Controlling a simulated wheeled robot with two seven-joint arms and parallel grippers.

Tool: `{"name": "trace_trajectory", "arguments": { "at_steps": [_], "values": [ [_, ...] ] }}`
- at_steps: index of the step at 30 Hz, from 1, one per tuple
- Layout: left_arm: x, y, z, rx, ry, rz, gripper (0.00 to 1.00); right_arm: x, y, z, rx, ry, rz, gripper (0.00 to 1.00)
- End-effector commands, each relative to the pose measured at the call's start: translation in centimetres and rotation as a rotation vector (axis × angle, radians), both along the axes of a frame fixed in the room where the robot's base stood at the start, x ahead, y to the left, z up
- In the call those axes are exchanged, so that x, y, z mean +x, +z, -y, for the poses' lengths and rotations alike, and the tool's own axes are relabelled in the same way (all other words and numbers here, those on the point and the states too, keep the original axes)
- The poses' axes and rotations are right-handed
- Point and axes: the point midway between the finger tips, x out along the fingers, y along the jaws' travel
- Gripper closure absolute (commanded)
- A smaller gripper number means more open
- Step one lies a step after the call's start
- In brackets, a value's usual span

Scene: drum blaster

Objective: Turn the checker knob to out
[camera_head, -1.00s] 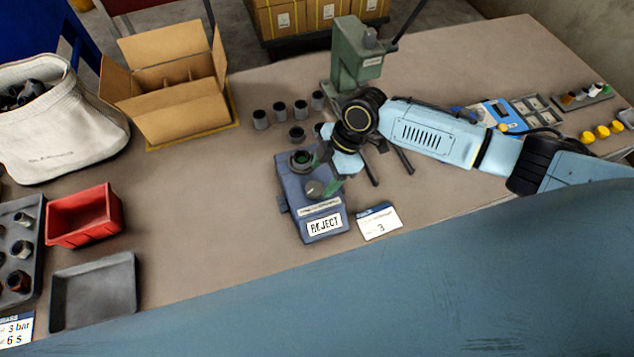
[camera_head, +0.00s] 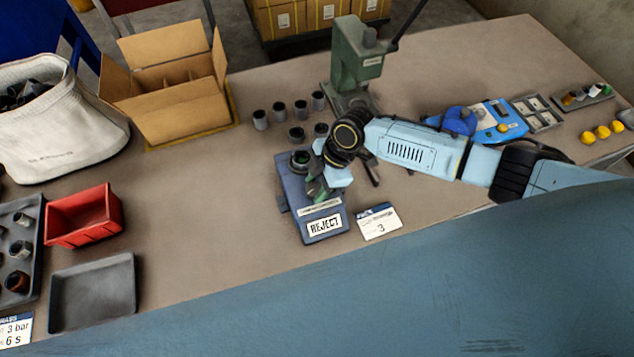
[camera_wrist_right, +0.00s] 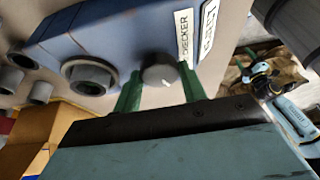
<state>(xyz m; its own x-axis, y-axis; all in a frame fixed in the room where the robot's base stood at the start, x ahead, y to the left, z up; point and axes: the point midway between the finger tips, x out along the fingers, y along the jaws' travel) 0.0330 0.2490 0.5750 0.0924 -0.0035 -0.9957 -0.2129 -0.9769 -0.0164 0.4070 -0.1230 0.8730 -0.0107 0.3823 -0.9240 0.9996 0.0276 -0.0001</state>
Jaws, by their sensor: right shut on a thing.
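The checker (camera_head: 292,190) is a blue box on the bench with a socket (camera_head: 300,160) at its far end and a "REJECT" label at its near end. Its round grey knob (camera_wrist_right: 160,72) shows in the right wrist view between the green fingers. In the head view the gripper mostly hides the knob. My right gripper (camera_head: 318,188) is over the checker, with its fingers (camera_wrist_right: 160,88) shut on the knob. The way the knob points is not readable.
A white card (camera_head: 378,222) marked 3 lies right of the checker. Several grey cups (camera_head: 280,110) and a green press (camera_head: 355,65) stand behind it. A red bin (camera_head: 85,215) and grey tray (camera_head: 93,290) are at left. Bench between tray and checker is clear.

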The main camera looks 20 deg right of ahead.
Motion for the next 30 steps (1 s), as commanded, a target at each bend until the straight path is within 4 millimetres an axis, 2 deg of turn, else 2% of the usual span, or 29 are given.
{"name": "trace_trajectory", "arguments": {
  "at_steps": [7,14,30],
  "values": [
    [0.0,-0.3,0.0,0.0,0.0,0.0,0.37,0.0,0.0,0.0,0.0,0.018,-0.002,0.81],
    [0.0,-1.4,0.0,0.0,0.0,0.0,0.37,0.2,-0.2,0.0,0.0,0.119,0.0,0.81],
    [0.0,-5.7,0.0,0.0,0.0,-0.001,0.37,0.5,-0.2,-0.2,0.001,0.604,0.001,0.81]
  ]
}}
